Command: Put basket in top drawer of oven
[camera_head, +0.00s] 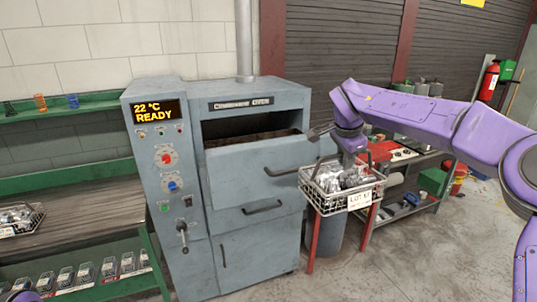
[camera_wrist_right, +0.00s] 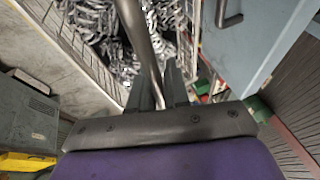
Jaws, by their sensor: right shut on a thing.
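The grey oven (camera_head: 170,150) stands left of centre in the head view. Its top drawer (camera_head: 262,168) is pulled out, with a dark opening above its front. The wire basket (camera_head: 372,196), filled with shiny metal coils and tagged with a white label, is just right of the drawer front. My right gripper (camera_head: 352,160) is shut on the basket's handle from above. In the right wrist view the handle bar (camera_wrist_right: 147,50) runs between the fingers (camera_wrist_right: 158,92), with the coils (camera_wrist_right: 100,22) beyond. My left gripper is not in view.
Red stand legs (camera_head: 314,240) and a blue-grey bin (camera_head: 343,235) are below the basket; contact with the stand is unclear. A lower drawer handle (camera_head: 262,208) sticks out. A green shelf (camera_head: 85,185) with another basket (camera_head: 20,217) is at left, and a workbench (camera_head: 412,200) at right.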

